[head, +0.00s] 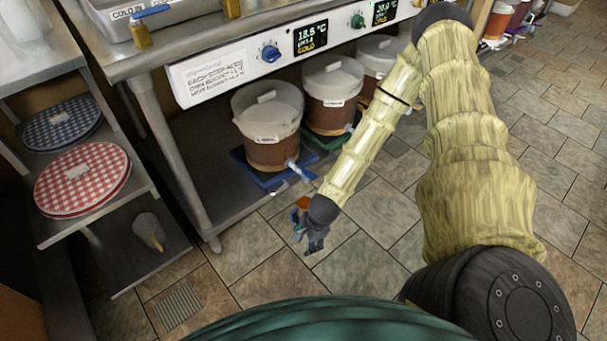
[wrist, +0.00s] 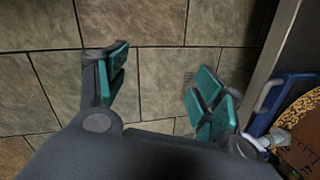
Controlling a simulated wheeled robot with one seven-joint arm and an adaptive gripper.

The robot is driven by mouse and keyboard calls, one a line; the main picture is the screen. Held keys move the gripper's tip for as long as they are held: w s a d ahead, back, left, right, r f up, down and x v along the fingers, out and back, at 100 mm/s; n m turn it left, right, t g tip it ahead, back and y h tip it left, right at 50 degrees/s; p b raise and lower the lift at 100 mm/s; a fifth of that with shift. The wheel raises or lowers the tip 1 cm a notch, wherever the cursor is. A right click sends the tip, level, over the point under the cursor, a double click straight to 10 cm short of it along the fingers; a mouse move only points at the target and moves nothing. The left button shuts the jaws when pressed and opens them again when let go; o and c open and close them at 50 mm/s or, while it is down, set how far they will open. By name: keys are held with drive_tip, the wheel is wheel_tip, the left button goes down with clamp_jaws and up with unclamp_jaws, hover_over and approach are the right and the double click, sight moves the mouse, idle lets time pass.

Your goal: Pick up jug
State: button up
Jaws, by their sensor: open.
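My gripper (head: 311,242) hangs over the tiled floor, well to the right of this vessel and in front of the nearest bucket. In the wrist view my gripper (wrist: 158,78) has its teal-padded fingers spread wide, with only floor tiles between them.
Lidded brown buckets (head: 268,128) with taps stand under the steel counter, the nearest on a blue base (head: 268,182). A table leg (head: 172,150) stands between the rack and the buckets. Checked round lids (head: 82,178) lie on the rack. Floor in front is clear.

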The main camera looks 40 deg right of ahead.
drive_tip(key=w+d+f+m+b, duration=0.4)
drive_tip(key=d+f+m+b, duration=0.2)
drive_tip(key=d+f+b, duration=0.15)
drive_tip(key=m+t+b, duration=0.2)
drive_tip(key=m+b, duration=0.3)
drive_tip(key=b, duration=0.5)
approach(300, 212)
drive_tip(key=a+x, duration=0.1)
drive_tip(key=x, duration=0.3)
drive_tip(key=b+x, duration=0.2)
drive_tip(key=x, duration=0.1)
drive_tip(key=shift+s+d+f+b, duration=0.1)
drive_tip(key=shift+f+b, duration=0.05)
drive_tip(key=shift+b, duration=0.2)
drive_tip(key=shift+w+f+b, duration=0.35)
drive_tip(key=shift+f+b, duration=0.05)
drive_tip(key=shift+f, duration=0.2)
drive_tip(key=c, duration=1.5)
drive_tip(key=shift+o, duration=0.2)
drive_tip(key=shift+r, duration=0.1)
